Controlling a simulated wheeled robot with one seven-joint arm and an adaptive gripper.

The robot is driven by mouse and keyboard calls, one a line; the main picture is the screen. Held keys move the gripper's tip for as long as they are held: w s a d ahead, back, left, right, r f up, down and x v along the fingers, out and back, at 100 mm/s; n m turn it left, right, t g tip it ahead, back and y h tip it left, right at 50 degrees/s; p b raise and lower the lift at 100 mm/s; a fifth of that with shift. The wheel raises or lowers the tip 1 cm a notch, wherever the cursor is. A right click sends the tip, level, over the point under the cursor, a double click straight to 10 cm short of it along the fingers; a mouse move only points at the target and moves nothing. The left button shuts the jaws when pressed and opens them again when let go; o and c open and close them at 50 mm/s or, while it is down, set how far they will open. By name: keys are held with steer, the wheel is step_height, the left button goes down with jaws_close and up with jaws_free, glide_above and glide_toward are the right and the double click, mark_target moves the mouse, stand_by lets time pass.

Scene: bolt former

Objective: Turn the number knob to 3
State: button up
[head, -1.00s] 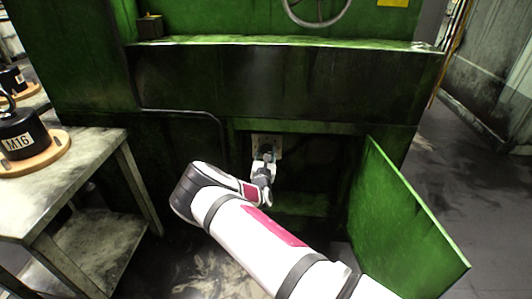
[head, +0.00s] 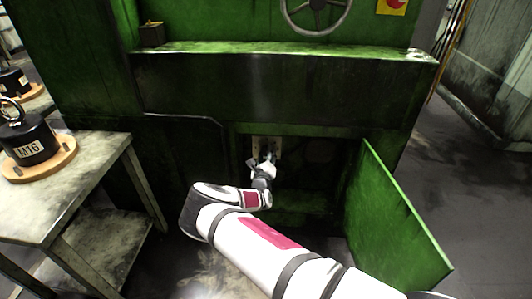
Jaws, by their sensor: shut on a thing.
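A pale plate (head: 256,143) sits inside the dark open recess low in the green machine. The number knob cannot be made out; my gripper covers the middle of the plate. My gripper (head: 266,158) reaches into the recess and is shut at the front of the plate, on what appears to be the knob there. The fingertips are small and dark, so the exact grip and the knob's number cannot be read.
A green door (head: 395,215) stands open to the right of the recess. At left, a metal table (head: 95,150) carries a black M16 weight (head: 28,140) on a wooden disc. A handwheel (head: 316,14) is above. Floor is free at right.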

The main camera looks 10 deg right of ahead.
steer(key=n, duration=0.7)
stand_by(0.6)
steer(key=o, duration=1.1)
steer(key=shift+o, duration=0.2)
steer(key=v, duration=1.2)
steer(key=shift+r, duration=0.1)
